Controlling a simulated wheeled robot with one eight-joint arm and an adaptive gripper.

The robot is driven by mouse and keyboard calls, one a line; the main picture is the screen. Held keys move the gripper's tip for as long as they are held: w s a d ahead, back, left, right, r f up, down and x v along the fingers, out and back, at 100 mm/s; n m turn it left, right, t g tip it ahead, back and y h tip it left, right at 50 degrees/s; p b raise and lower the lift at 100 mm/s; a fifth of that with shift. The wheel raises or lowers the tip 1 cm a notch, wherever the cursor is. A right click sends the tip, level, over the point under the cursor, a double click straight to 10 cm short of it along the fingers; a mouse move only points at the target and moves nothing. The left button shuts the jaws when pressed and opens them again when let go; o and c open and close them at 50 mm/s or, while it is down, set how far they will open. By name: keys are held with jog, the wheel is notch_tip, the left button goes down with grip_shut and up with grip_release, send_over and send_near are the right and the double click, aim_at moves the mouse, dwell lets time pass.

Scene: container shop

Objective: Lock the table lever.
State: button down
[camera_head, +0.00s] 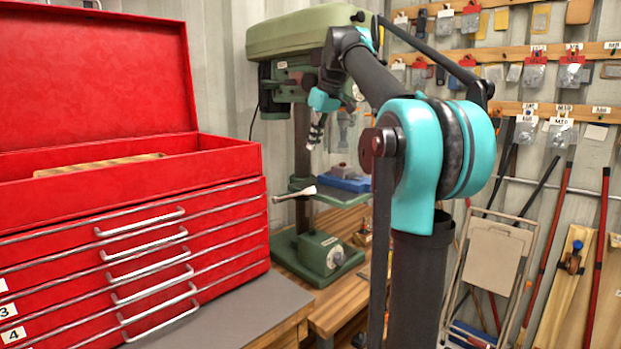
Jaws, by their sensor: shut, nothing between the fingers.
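A green drill press (305,32) stands on the wooden bench behind the red tool chest. A lever with a pale handle (296,194) sticks out to the left from beside the table, lying nearly level with a slight tilt. My gripper (314,143) is small in the view, below the drill head and above the lever, clearly apart from it. It points down and its fingers look shut and empty. The lever's inner end and pivot are hard to make out.
A blue vise (347,180) sits on the drill table. The red tool chest (130,230), lid open, fills the left side.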

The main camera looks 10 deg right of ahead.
jog(key=x, duration=0.8)
jog(key=shift+f, duration=0.15)
jog(key=shift+s+d+f, duration=0.15)
jog(key=shift+s+f, duration=0.1)
jog(key=shift+f, duration=0.25)
jog(key=shift+s+d+f, duration=0.15)
jog(key=shift+s+f, duration=0.1)
jog(key=shift+f, duration=0.25)
jog(key=shift+s+d+f, duration=0.15)
jog(key=shift+s+f, duration=0.05)
jog(key=shift+f, duration=0.4)
jog(key=shift+s+d+f, duration=0.25)
jog(key=shift+s+f, duration=0.1)
jog(key=shift+f, duration=0.25)
notch_tip(320, 180, down, 10)
jog(key=s+d+t+y, duration=0.1)
jog(key=s+t+y, duration=0.1)
jog(key=shift+s+d+t, duration=0.2)
jog(key=shift+d+t, duration=0.1)
jog(key=shift+d, duration=0.1)
